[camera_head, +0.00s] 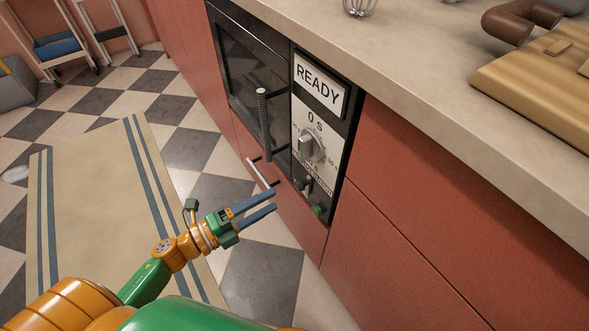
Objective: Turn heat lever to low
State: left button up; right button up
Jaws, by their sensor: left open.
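The built-in oven (250,70) has a black door with a dark vertical handle (263,124). Its control panel carries a "READY" display (319,86), a round timer dial (311,147) marked "0 S", and small controls below it. One of these is a small lever (305,187); another is a green knob (317,211). I cannot read which setting the lever is at. My left gripper (274,201) is open and empty. Its two blue-grey fingers point toward the panel's lower part, just left of the small controls and apart from them in the picture. My right gripper is not in view.
A silver bar handle (260,172) sits on the red cabinet below the oven door, close to my left fingers. The countertop (420,75) overhangs above, with a whisk (360,6) and a wooden board (540,75). A striped rug (95,200) lies on the checkered floor.

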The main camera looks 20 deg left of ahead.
aim_at(297, 188)
pick_arm(q)
jog(key=x, duration=0.5)
jog(key=shift+w+d+r, duration=0.1)
jog(key=shift+d+r, duration=0.1)
jog(key=shift+d, duration=0.25)
jog(key=shift+w+d, duration=0.25)
jog(key=shift+w, duration=0.1)
jog(key=shift+c, duration=0.3)
grip_shut()
